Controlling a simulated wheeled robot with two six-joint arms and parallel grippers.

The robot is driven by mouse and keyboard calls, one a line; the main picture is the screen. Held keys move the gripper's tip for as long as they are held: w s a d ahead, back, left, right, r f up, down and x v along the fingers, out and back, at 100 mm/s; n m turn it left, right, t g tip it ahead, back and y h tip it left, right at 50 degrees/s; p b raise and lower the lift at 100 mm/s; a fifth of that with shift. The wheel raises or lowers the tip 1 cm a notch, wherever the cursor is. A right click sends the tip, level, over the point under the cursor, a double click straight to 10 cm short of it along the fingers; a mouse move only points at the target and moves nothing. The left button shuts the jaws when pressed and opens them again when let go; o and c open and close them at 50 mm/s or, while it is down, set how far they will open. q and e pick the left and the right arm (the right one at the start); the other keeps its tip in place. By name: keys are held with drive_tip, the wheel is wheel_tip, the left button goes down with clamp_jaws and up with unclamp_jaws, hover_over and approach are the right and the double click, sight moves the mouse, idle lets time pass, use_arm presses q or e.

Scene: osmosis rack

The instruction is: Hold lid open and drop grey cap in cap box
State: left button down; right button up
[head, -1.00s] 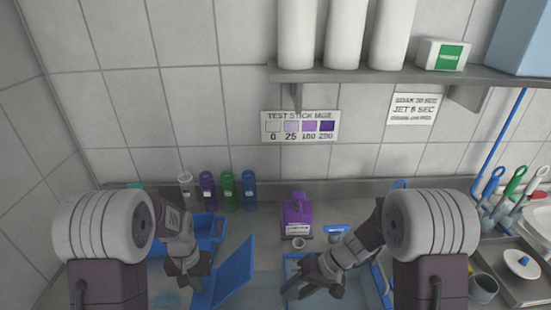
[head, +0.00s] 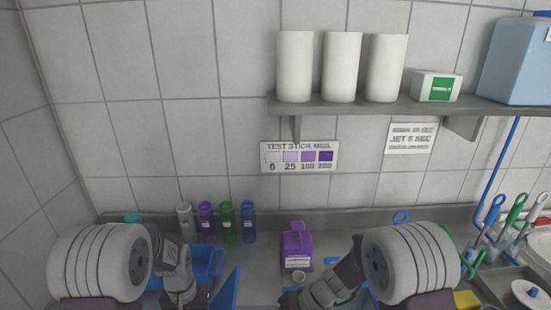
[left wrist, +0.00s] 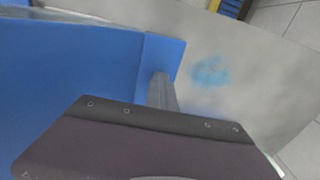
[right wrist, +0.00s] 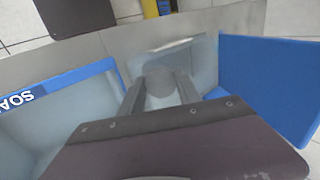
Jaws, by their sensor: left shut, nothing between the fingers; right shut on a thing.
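The grey cap (right wrist: 160,82) is round and sits between the fingertips of my right gripper (right wrist: 160,92) in the right wrist view. The blue lid (right wrist: 275,85) stands raised to the right of that gripper. In the head view the lid (head: 226,288) tilts up beside the blue box (head: 213,262). My left gripper (left wrist: 162,90) is shut and empty, with its fingers against or very close to the blue lid (left wrist: 70,60); contact is unclear. The head view cuts off both gripper tips at its bottom edge. The cap is not visible there.
Several coloured bottles (head: 227,222) line the wall. A blue-edged basin (right wrist: 75,105) lies left of my right gripper. A shelf (head: 380,105) hangs above.

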use_arm(q)
drive_tip(key=shift+s+d, duration=0.15)
use_arm(e)
drive_tip(key=shift+s+a+f, duration=0.1)
drive_tip(key=shift+s+f, duration=0.1)
use_arm(q)
drive_tip(key=shift+f, duration=0.1)
use_arm(e)
drive_tip(key=o, duration=1.4)
drive_tip(key=shift+s+f, duration=0.1)
drive_tip(key=shift+f, duration=0.05)
use_arm(q)
drive_tip(key=shift+s, duration=0.1)
drive_tip(key=shift+f, duration=0.1)
use_arm(e)
drive_tip(key=shift+d, duration=0.3)
drive_tip(key=d+r, duration=0.1)
drive_tip(key=d, duration=0.2)
drive_tip(key=s+d+r, duration=0.1)
drive_tip(key=d+r, duration=0.1)
drive_tip(key=d, duration=0.2)
drive_tip(key=d+r, duration=0.1)
drive_tip(key=d, duration=0.2)
drive_tip(key=shift+s+d+r, duration=0.15)
drive_tip(key=shift+r, duration=0.05)
